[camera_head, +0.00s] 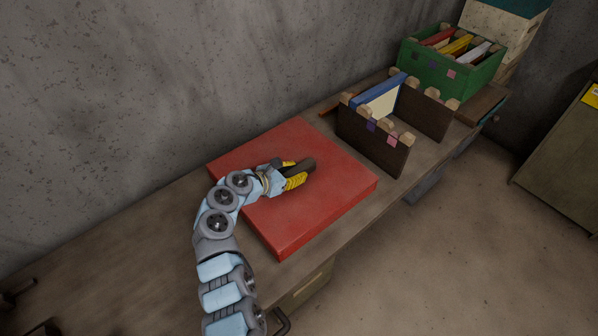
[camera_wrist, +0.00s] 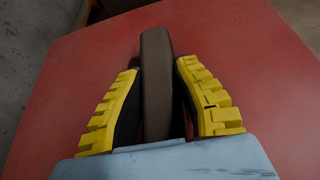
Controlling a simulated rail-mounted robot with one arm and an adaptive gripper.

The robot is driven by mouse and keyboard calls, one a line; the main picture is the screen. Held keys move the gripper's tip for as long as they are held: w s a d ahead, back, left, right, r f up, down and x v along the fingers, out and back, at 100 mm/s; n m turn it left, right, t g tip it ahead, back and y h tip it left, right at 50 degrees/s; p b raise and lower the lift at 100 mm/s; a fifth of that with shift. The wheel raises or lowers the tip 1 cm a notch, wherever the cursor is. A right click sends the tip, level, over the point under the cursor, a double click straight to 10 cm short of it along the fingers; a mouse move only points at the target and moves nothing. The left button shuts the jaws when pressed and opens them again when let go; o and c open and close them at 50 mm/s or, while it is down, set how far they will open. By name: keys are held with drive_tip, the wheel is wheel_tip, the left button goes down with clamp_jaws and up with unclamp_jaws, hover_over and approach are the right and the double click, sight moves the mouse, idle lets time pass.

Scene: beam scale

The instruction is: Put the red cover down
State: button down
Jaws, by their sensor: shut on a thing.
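The red cover (camera_head: 325,200) is a flat, square, box-like lid with a shallow rim, low over the workbench towards its front edge. Whether it touches the bench all round cannot be told. A dark brown handle (camera_head: 307,166) stands on its top; in the wrist view the handle (camera_wrist: 156,85) runs between my yellow-padded fingers. My gripper (camera_head: 294,173) is shut on this handle, above the middle of the cover. The wrist view also shows my gripper (camera_wrist: 160,95) with the red cover (camera_wrist: 255,75) filling most of the background. Whatever is under the cover is hidden.
A brown slotted crate (camera_head: 372,143) holding a blue and a cream item stands just right of the cover. A green crate (camera_head: 450,75) with several coloured items is farther back right. The wall (camera_head: 130,90) runs behind. The bench at left (camera_head: 110,250) is clear.

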drive_tip(key=shift+w+a+f, duration=0.15)
drive_tip(key=shift+a+f, duration=0.1)
drive_tip(key=shift+f, duration=0.05)
drive_tip(key=shift+f+b, duration=0.35)
drive_tip(key=shift+f, duration=0.95)
drive_tip(key=c, duration=0.9)
unclamp_jaws()
drive_tip(key=shift+f, duration=0.1)
drive_tip(key=shift+a, duration=0.1)
drive_tip(key=p+v, duration=0.1)
drive_tip(key=v, duration=1)
drive_tip(key=shift+s+a, duration=0.25)
drive_tip(key=shift+s, duration=0.05)
